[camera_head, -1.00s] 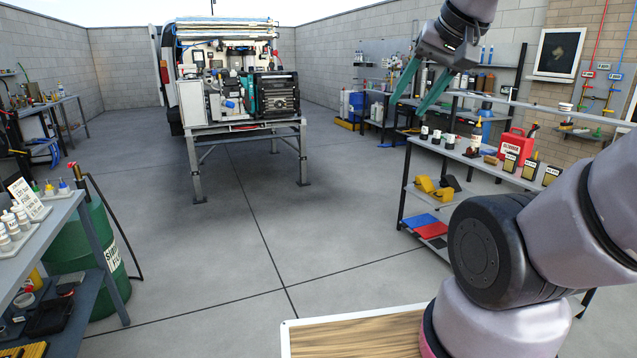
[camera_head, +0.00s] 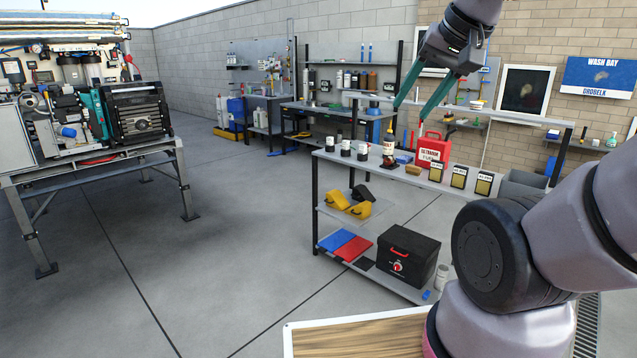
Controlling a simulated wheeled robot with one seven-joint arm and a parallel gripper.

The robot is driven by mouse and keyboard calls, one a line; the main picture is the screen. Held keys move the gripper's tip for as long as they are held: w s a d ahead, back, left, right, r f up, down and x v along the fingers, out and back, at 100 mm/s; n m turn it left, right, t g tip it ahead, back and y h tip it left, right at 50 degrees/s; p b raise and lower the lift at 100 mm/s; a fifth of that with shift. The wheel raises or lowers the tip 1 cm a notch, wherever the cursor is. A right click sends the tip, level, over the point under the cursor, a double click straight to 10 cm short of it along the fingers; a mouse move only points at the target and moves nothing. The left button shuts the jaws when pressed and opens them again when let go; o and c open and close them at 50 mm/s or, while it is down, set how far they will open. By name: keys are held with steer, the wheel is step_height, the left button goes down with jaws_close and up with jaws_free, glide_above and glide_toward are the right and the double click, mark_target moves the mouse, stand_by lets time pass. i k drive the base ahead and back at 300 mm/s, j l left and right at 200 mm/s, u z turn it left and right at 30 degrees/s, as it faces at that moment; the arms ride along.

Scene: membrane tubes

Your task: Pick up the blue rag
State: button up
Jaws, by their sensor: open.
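A flat blue piece (camera_head: 337,241), which looks like the blue rag, lies on the bottom shelf of the grey rack, beside a flat red piece (camera_head: 353,249). Another small blue item (camera_head: 403,158) lies on the rack's top shelf beside a red can; it is too small to tell what it is. My gripper (camera_head: 410,112) has two teal fingers, apart and pointing down, with nothing between them. In the picture it appears above the rack's top shelf, well away from the flat blue piece.
The grey rack (camera_head: 333,157) holds dark bottles, a red can (camera_head: 432,149), yellow chocks (camera_head: 347,204) and a black box (camera_head: 407,253). A bench with machinery (camera_head: 95,168) stands at left. The floor (camera_head: 235,245) between them is clear.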

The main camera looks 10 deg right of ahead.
mark_target(405, 161)
steer(key=i+j+z, duration=0.2)
steer(key=i+z, duration=0.15)
steer(key=i+j+z, duration=0.65)
steer(key=i+j, duration=0.6)
steer(key=i, duration=0.45)
steer(key=i+j+z, duration=0.35)
steer(key=i+j, duration=0.9)
